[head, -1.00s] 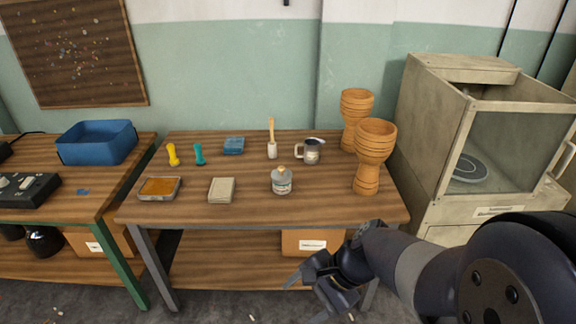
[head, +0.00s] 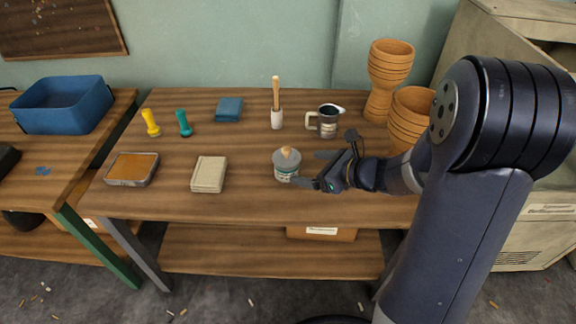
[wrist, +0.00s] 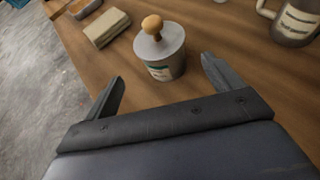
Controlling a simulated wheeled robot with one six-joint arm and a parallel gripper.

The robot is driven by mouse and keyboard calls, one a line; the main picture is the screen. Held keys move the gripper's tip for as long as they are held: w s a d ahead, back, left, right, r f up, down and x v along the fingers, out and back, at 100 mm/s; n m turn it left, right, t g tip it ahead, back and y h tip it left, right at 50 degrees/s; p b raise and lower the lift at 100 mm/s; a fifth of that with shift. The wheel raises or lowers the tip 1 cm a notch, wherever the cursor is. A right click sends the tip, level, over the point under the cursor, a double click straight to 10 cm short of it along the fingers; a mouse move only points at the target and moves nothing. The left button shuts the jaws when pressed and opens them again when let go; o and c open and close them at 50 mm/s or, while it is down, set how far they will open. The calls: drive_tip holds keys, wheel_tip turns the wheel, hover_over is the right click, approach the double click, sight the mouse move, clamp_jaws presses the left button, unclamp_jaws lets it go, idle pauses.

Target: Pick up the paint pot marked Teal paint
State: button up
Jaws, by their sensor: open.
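A grey paint pot (head: 286,166) with a round wooden knob on its lid stands upright on the wooden table. Its label has a teal band, but the lettering is too small to read. The pot also shows in the wrist view (wrist: 160,52). My gripper (head: 305,169) is open and empty, just right of the pot and reaching toward it. In the wrist view its two fingers (wrist: 165,80) are spread, with the pot ahead of the gap and apart from both fingers.
A labelled grey jug (head: 327,122) stands behind my gripper. A cream block (head: 209,174) and an orange-filled tray (head: 132,169) lie to the left. A white pot with a wooden handle (head: 277,117) is behind. Wooden goblet drums (head: 388,75) stand at the right.

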drive_tip(key=b+x, duration=0.1)
drive_tip(key=x, duration=0.6)
drive_tip(key=shift+w+a+f, duration=0.1)
drive_tip(key=shift+w+f, duration=0.15)
drive_tip(key=shift+w, duration=0.05)
drive_tip(key=c, duration=1.2)
drive_tip(key=shift+o, duration=0.2)
drive_tip(key=shift+r, duration=0.1)
wheel_tip(320, 180, up, 10)
drive_tip(key=p, duration=0.3)
wheel_tip(320, 180, up, 12)
drive_tip(key=p, duration=1.1)
hover_over(298, 165)
drive_tip(key=w+a, duration=0.1)
drive_tip(key=a, duration=0.1)
drive_tip(key=shift+d, duration=0.1)
